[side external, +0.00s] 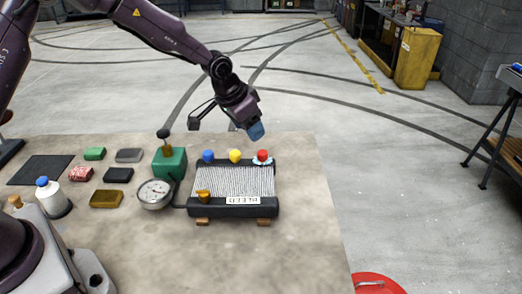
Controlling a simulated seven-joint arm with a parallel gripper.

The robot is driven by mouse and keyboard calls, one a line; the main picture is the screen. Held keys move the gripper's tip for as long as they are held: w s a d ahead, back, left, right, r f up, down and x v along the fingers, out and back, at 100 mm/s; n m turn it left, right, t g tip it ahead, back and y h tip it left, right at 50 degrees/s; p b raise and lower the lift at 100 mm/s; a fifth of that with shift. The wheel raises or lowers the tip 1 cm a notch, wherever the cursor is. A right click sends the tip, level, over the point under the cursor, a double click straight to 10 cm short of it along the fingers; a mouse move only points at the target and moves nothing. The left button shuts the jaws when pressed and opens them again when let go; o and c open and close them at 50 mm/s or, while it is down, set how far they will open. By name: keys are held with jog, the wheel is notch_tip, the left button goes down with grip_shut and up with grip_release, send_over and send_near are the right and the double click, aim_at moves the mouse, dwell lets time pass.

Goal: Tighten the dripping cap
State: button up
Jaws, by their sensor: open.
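A black finned radiator block (233,183) lies on the table with three caps along its far edge: a blue cap (208,156), a yellow cap (235,156) and a red cap (262,156). A pale blue ring or wet patch shows around the base of the red cap; none shows at the other two. A brass fitting (203,196) sits at the block's near left corner. My gripper (226,127) is open above and behind the block, apart from the caps. Its blue-grey fingertip is above the red cap. Nothing is visible between the fingers.
A green pump box (169,164) and a round gauge (155,194) stand left of the block. Several small blocks, a dark mat (40,170) and a white bottle with a blue cap (53,197) are further left. The table (305,235) is clear right of the block.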

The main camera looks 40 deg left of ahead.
aim_at(262, 152)
jog(key=x, duration=0.9)
jog(key=shift+f, duration=0.35)
jog(key=shift+c, duration=0.5)
jog(key=c, duration=0.8)
jog(key=shift+c, duration=0.2)
